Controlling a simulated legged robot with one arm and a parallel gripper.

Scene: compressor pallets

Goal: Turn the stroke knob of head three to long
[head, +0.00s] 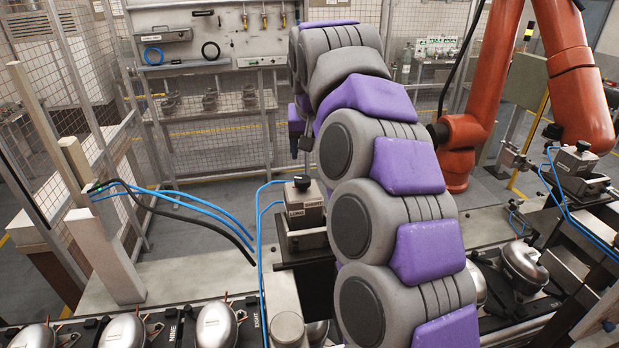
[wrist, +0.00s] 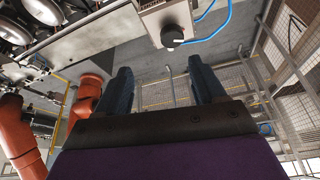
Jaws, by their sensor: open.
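A grey box-shaped head (head: 306,212) stands left of my arm in the head view, with LONG and SHORT labels. A black knob (head: 302,182) sits on its top; I cannot make out its pointer. In the wrist view a black knob (wrist: 172,36) sticks out from a pale box (wrist: 150,14), beyond my fingertips and roughly between them. My gripper (wrist: 163,80) is open and empty, its two dark fingers apart and clear of the knob. A similar head (head: 574,163) with a black knob stands at the right. No head number is readable.
Blue hoses (head: 261,240) run beside the near head. Silver compressors (head: 215,325) sit along the front, with NINE and EIGHT labels; more (head: 524,262) sit at right. An orange robot arm (head: 480,100) stands behind. A mesh fence (head: 75,90) bounds the left.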

